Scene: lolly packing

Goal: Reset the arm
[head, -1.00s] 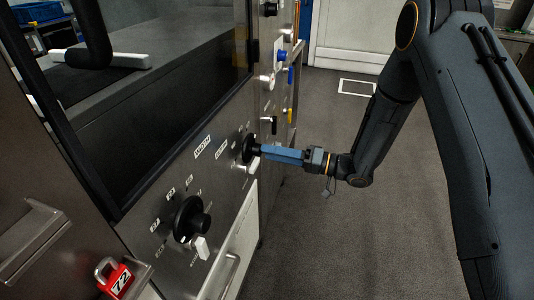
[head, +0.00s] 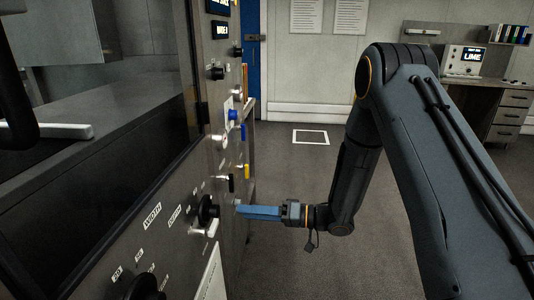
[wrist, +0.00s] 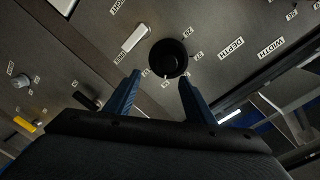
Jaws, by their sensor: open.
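My arm reaches from the right in the head view. My gripper (head: 240,211) has blue fingers and points left at the machine's steel panel. In the wrist view my gripper (wrist: 158,82) is open, its two fingers apart with nothing between them. A black round knob (wrist: 168,58) sits just ahead of the fingertips, apart from them. The same knob (head: 208,211) is on the panel in the head view, with a small gap to the fingers.
The machine panel (head: 170,235) carries several more knobs and coloured levers, such as a blue one (head: 234,115) and a yellow one (head: 246,171). A desk (head: 500,100) with a display stands at the back right. Open grey floor (head: 290,170) lies right of the machine.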

